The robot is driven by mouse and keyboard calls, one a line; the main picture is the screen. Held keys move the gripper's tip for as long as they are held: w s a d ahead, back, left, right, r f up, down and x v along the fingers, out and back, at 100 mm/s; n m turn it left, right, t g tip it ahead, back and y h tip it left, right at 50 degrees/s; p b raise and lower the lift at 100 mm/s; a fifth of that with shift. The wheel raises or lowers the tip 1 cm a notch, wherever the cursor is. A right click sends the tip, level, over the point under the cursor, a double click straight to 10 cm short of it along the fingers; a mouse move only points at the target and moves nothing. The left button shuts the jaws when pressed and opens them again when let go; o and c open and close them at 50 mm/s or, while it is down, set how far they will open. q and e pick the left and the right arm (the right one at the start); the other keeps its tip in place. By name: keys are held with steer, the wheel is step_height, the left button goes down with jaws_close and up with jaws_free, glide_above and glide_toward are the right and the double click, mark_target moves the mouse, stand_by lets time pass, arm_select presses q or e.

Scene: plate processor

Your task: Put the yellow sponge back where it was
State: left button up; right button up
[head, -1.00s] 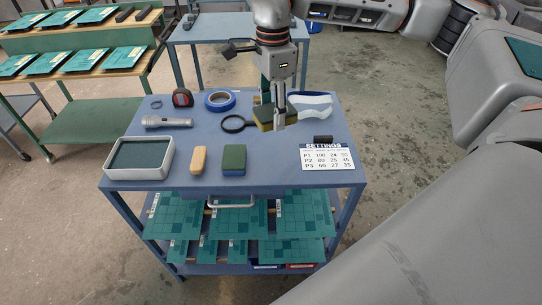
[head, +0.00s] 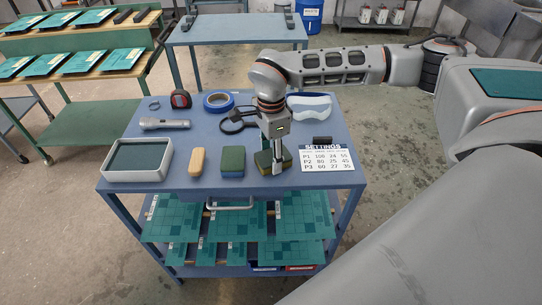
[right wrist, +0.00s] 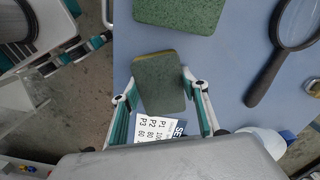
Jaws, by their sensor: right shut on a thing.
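The yellow sponge (head: 263,162), yellow with a dark green scouring face, is between the fingers of my right gripper (head: 277,168). It is low over the blue cart top, right of the green-and-blue sponge (head: 233,158). I cannot tell whether it touches the top. In the right wrist view the yellow sponge (right wrist: 159,84) shows its green face and a thin yellow edge, with the fingers of my right gripper (right wrist: 160,88) closed at its two sides. The green-and-blue sponge (right wrist: 180,12) lies apart from it there.
The settings card (head: 326,159) and a black block (head: 322,140) are close on the right. A tan bar (head: 198,160) and a grey tray (head: 108,171) are at the left. A magnifier (head: 232,126), blue tape (head: 218,102) and goggles (head: 310,106) are behind. The cart's front edge is near.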

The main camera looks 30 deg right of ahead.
mark_target(271, 156)
steer(key=shift+f, duration=0.1)
steer(key=o, duration=1)
step_height(271, 156, up, 12)
steer(key=shift+r, duration=0.15)
stand_by(0.5)
